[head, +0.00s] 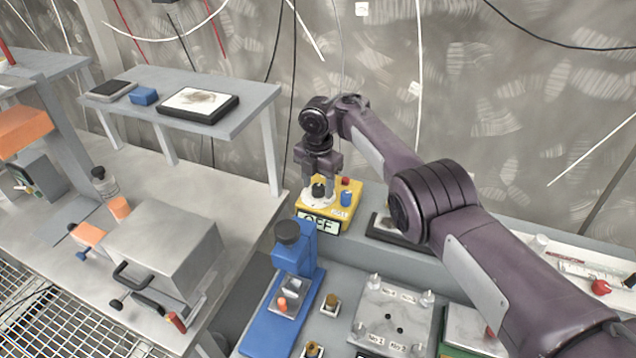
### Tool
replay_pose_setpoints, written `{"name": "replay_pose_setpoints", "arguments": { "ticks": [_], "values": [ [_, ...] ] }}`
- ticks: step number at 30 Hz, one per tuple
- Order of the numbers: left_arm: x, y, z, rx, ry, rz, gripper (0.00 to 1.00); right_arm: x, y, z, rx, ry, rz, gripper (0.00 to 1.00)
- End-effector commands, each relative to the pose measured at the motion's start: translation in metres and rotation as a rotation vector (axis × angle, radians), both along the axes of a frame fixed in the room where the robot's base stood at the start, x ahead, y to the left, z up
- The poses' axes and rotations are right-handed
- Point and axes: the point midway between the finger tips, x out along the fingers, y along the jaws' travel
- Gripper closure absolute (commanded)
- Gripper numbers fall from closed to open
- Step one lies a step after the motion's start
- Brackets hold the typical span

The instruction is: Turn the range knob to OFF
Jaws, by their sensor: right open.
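A yellow meter (340,208) stands on the grey bench in the middle of the head view. Its front display (319,223) reads OFF. A dark range knob (318,190) sits on a white round dial (318,200) on its top. My right gripper (319,186) points down over the dial, with one finger on each side of the knob. It is open; I cannot tell whether the fingers touch the knob. The knob's pointer is too small to read. My left gripper is not in view.
A blue jack (346,198) and a red one (345,181) stand on the meter beside the dial. A blue microscope-like stand (285,280) is in front. A metal box (165,245) is at left. A raised shelf (240,110) stands behind. My right arm covers much of the right side.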

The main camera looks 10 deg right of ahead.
Motion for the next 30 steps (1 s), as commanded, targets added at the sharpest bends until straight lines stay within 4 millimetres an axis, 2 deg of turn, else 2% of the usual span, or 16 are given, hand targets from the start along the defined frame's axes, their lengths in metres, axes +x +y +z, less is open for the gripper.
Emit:
{"name": "replay_pose_setpoints", "arguments": {
  "ticks": [5,18,22,30],
  "values": [
    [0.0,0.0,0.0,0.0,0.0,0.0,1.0,0.0,0.0,0.004,0.001,-0.001,-0.001,0.48],
    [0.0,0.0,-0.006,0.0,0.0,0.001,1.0,0.0,0.0,0.069,0.001,-0.001,0.0,0.48],
    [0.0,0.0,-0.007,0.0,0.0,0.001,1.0,0.0,0.0,0.077,0.001,-0.001,-0.001,0.48],
    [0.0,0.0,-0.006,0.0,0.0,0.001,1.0,0.0,0.0,0.078,0.0,0.0,0.0,0.48]
  ]
}}
